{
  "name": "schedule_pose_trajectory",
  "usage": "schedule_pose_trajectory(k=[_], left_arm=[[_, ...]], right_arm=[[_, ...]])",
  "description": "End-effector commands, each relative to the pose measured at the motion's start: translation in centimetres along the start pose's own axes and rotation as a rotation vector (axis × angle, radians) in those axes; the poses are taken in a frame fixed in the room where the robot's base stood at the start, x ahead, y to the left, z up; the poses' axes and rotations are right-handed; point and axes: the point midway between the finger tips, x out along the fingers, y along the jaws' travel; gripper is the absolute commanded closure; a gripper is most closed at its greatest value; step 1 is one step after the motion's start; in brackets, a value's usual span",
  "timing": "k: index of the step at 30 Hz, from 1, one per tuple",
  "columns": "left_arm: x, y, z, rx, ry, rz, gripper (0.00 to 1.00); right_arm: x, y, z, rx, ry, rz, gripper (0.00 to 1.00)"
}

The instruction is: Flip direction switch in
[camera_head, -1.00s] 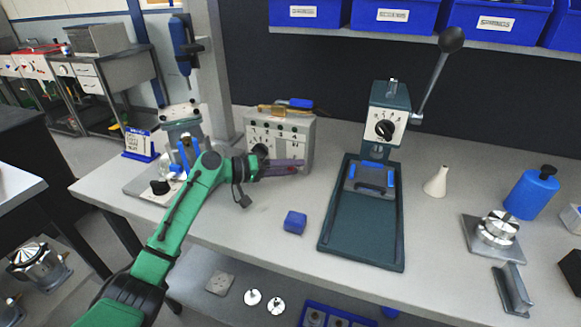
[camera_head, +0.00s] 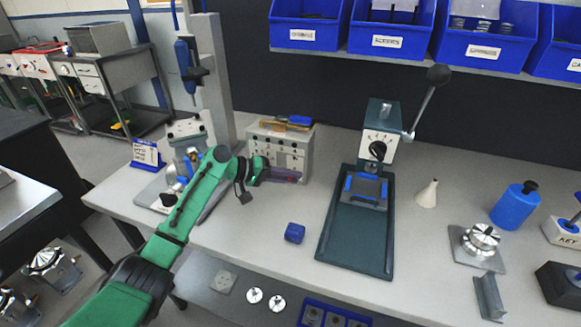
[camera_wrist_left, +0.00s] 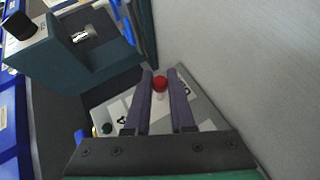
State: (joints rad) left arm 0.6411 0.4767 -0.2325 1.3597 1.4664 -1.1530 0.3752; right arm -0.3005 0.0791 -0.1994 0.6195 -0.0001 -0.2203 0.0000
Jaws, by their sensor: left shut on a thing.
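The grey control box (camera_head: 299,145) stands at the back of the bench, with knobs and dark markings on its front panel. My left gripper (camera_head: 298,178) reaches across the lower front of the box and covers part of the panel. In the left wrist view, my left gripper (camera_wrist_left: 161,75) has its two dark fingers on either side of a switch with a red ball tip (camera_wrist_left: 160,84) and a pale stem, and is shut on it. The panel (camera_wrist_left: 205,112) lies behind the fingers. The direction the switch leans is hard to tell. My right gripper is out of view.
A dark green press (camera_head: 378,140) with a long lever stands right of the box. A blue block (camera_head: 295,233) lies in front on the bench. A drill stand (camera_head: 188,130) is at the left. Blue bins (camera_head: 392,45) sit on the shelf above. Bench between block and box is clear.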

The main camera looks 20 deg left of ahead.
Motion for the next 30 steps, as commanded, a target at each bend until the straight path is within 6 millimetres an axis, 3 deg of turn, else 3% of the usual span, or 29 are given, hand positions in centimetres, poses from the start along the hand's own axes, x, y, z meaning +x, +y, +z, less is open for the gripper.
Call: schedule_pose_trajectory(k=[1,9,30], left_arm=[[-0.4,0.9,-0.2,-0.032,-0.021,-0.021,1.00],[-0.4,1.2,-0.4,-0.195,-0.119,-0.125,1.00],[-0.5,1.4,-0.6,-0.348,-0.212,-0.226,1.00]], right_arm=[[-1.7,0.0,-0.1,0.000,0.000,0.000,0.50],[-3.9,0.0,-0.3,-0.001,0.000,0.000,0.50],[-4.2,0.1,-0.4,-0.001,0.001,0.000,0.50]])
